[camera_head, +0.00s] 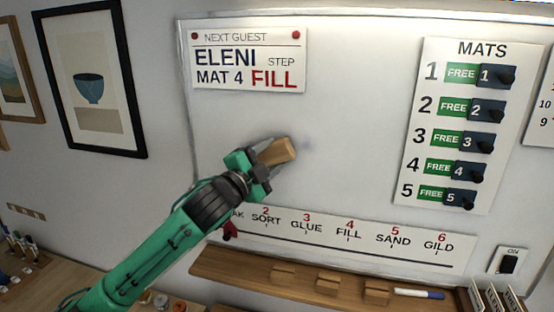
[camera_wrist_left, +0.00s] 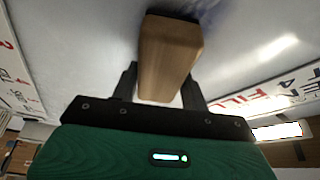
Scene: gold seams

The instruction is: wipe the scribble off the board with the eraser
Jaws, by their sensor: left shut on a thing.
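My left gripper (camera_head: 262,168) is shut on the wooden eraser (camera_head: 277,152) in front of the whiteboard (camera_head: 350,120). In the left wrist view the eraser (camera_wrist_left: 168,58) sits between the two dark fingers, its dark pad end toward the board. The pad looks to be at or very near the board; I cannot tell whether it touches. A faint bluish smudge (camera_head: 305,145) shows on the board just right of the eraser. No clear scribble line shows; part of the board is hidden behind the eraser and gripper. My right gripper is not in view.
A guest sign (camera_head: 250,58) is above the gripper, and a mats chart (camera_head: 470,125) with dark tags is at right. A step strip (camera_head: 340,240) runs below, above a wooden ledge (camera_head: 250,275) with blocks and a marker (camera_head: 418,293). The board's middle is clear.

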